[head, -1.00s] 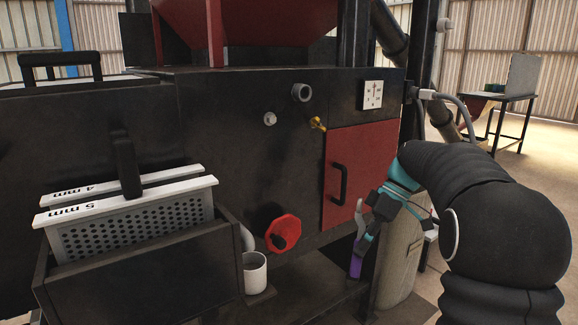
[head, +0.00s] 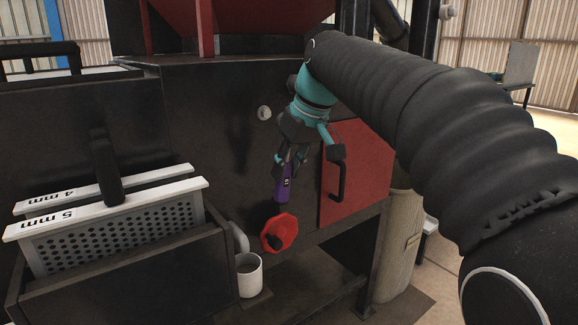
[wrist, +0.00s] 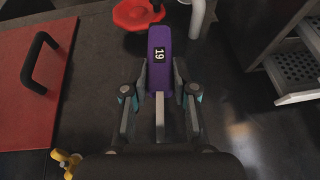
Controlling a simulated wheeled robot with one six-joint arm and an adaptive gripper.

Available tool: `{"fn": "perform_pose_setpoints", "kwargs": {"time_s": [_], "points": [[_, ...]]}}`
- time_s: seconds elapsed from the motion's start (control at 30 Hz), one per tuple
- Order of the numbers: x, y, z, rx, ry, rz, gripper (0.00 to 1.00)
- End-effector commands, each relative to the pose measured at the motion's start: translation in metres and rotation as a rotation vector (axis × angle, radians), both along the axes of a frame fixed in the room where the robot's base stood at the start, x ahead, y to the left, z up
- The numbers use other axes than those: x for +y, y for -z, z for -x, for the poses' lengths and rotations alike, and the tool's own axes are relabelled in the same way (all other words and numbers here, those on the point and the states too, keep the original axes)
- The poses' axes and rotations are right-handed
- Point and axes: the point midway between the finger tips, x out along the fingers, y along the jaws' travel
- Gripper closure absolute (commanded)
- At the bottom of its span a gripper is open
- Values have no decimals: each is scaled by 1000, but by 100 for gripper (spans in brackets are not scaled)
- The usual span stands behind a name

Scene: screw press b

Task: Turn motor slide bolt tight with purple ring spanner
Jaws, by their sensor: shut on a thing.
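My gripper (head: 291,160) is in front of the black machine panel, left of the red door. It is shut on the purple ring spanner (head: 285,190), whose purple end hangs down above the red handwheel. In the wrist view the spanner (wrist: 160,55) shows the number 19 on its purple end and a grey shank between the two fingers of my gripper (wrist: 160,112). The rest of the spanner is hidden by my gripper. I cannot make out the motor slide bolt in either view.
The red handwheel (head: 280,232) sits just below the spanner. A white cup (head: 249,275) stands lower left of it. The red door (head: 357,172) has a protruding black handle. Perforated screens (head: 115,222) stand in a box at left. A brass valve (wrist: 66,160) shows in the wrist view.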

Motion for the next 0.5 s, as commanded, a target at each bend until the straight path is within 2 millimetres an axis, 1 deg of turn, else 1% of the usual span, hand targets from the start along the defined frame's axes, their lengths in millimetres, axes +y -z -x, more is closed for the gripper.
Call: {"fn": "perform_pose_setpoints", "kwargs": {"time_s": [0.2, 0.37, 0.5], "points": [[-1, -7, 1, 0, 1, -3, 100], [7, -6, -13, 3, 1, -2, 100], [17, -2, -29, 1, 2, -3, 100]]}}
